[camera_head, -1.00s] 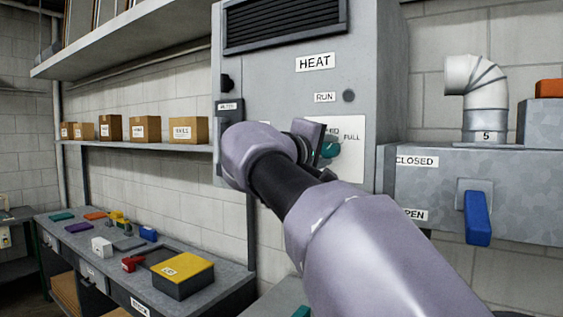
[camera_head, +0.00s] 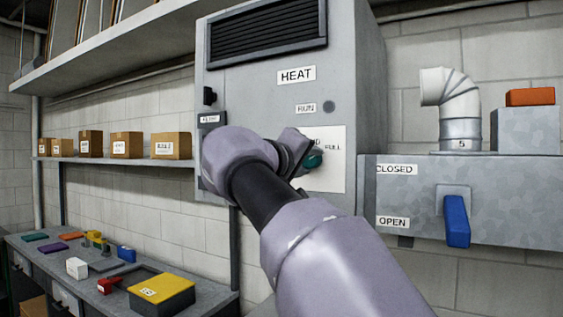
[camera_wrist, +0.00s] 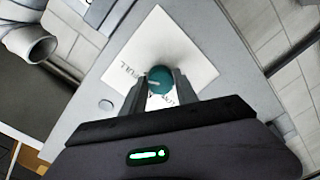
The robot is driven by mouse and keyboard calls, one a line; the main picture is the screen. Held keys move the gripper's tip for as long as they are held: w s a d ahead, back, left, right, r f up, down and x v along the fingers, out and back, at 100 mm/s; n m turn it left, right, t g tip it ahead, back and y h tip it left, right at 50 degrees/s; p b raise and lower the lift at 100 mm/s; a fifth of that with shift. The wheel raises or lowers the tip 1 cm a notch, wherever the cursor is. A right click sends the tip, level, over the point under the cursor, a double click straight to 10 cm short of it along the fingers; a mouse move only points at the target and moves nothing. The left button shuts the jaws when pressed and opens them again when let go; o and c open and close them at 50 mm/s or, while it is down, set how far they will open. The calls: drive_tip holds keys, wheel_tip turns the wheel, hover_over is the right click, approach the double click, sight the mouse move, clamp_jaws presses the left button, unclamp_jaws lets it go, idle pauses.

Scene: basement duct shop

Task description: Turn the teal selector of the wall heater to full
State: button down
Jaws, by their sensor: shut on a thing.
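The teal selector (camera_wrist: 160,79) is a round knob on a white plate (camera_wrist: 190,55) on the front of the grey heater (camera_head: 240,84). My gripper (camera_wrist: 158,88) is shut on the selector, one finger on each side. A pale mark shows on the left of the knob's face in the wrist view. FULL is printed beside it there; the other lettering is partly covered by a finger. In the head view the selector (camera_head: 313,158) shows just past my wrist, left of the word FULL, and my arm hides the plate's left part.
Right of the heater is a grey duct box (camera_head: 405,185) with a blue lever (camera_head: 456,220) and CLOSED and OPEN labels. A white elbow pipe (camera_head: 447,95) stands on it. A bench (camera_head: 60,262) with small coloured items and a shelf of cartons (camera_head: 126,145) are at left.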

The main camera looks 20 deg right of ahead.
drive_tip(key=c, duration=0.9)
unclamp_jaws()
drive_tip(key=shift+c, duration=0.2)
drive_tip(key=p+v, duration=0.2)
drive_tip(key=v, duration=1.5)
drive_tip(key=shift+s+a+f, duration=0.1)
drive_tip(key=shift+s, duration=0.05)
